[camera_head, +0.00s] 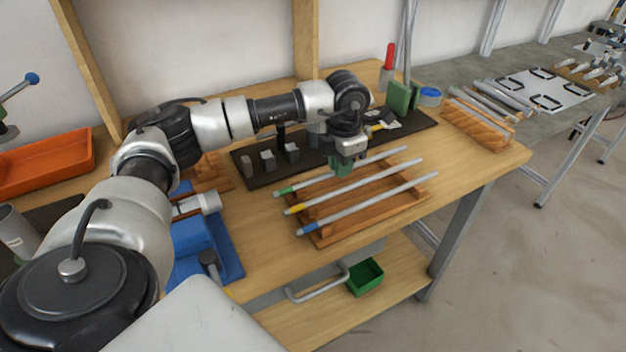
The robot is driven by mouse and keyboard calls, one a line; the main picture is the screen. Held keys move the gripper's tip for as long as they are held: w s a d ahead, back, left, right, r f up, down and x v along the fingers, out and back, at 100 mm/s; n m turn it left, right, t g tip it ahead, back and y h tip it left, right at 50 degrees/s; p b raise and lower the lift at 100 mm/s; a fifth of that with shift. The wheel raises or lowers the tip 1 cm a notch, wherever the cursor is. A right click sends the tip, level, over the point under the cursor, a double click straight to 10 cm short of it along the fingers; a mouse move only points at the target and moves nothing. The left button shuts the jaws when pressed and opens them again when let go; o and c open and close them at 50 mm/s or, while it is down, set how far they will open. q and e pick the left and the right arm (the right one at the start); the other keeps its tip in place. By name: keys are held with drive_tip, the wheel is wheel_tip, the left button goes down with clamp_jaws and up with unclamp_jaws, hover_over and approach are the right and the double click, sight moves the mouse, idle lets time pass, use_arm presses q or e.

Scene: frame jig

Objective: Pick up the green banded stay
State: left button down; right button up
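The green banded stay (308,183) is a thin grey rod with a green band near its left end. It lies farthest back of three rods across a wooden rack (324,240). The yellow banded stay (345,189) lies in the middle and the blue banded stay (375,202) in front. My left gripper (343,172) points down at the middle part of the green banded stay and hides a little of it. Its fingertips are small and partly covered, so I cannot tell whether they touch or grip the rod. My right gripper is out of view.
A black board (262,180) with grey blocks lies behind the rack. A blue vise-like tool (205,245) is left of it, an orange bin (45,163) farther left. Another wooden rack (478,124) stands right. Bare tabletop shows at the right front (470,170).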

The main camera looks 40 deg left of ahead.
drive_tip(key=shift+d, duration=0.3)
